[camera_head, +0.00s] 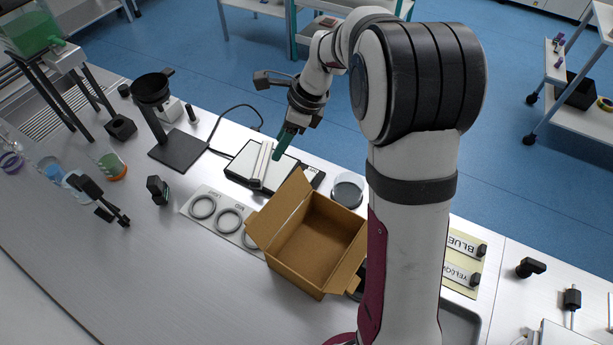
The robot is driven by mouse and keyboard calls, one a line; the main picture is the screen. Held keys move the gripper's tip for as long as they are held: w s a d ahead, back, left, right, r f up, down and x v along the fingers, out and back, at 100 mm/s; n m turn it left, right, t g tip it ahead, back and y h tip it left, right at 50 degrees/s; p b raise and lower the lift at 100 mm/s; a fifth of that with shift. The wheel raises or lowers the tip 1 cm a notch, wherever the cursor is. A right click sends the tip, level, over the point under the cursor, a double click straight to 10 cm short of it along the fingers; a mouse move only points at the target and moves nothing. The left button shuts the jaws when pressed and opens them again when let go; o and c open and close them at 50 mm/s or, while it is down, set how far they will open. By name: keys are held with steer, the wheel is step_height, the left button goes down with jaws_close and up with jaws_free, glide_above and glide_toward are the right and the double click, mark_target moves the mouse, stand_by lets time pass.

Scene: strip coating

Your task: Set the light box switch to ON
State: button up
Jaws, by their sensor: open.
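The light box (241,163) is a flat panel with a pale top and dark edges, lying on the bench with a black cord running from its back left. A pale strip-like piece (259,166) lies across its top. A dark section (312,178) shows at its right end; I cannot make out the switch or its position. My gripper (280,152), with a green finger showing, is open and points down over the back middle of the light box. I cannot tell whether it touches the box or the strip piece.
An open cardboard box (318,244) stands in front of the light box. A round dish (347,191) is to the right. A plate with grey rings (203,207) lies front left. A black stand (180,150) with a funnel is at left.

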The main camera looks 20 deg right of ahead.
steer(key=shift+d+n, duration=0.1)
steer(key=shift+n, duration=0.3)
steer(key=shift+c, duration=1.2)
steer(key=n, duration=0.3)
steer(key=shift+w+d+g, duration=0.25)
steer(key=shift+g, duration=0.05)
steer(key=shift+c, duration=1.1)
steer(key=n, duration=0.3)
steer(key=d+n, duration=0.1)
steer(key=n, duration=0.3)
steer(key=w+d+n+g+h, duration=0.1)
steer(key=n, duration=0.2)
steer(key=shift+d+f+n, duration=0.15)
steer(key=shift+n, duration=0.25)
jaws_close()
steer(key=n+g+h, duration=0.2)
steer(key=n, duration=1.5)
glide_above(307, 175)
steer(key=d, duration=0.2)
steer(key=f, duration=0.4)
steer(key=s+a+f, duration=0.1)
steer(key=f, duration=0.4)
steer(key=s+a+f, duration=0.1)
steer(key=f, duration=0.3)
steer(key=shift+s+a+f, duration=0.25)
steer(key=shift+f, duration=0.1)
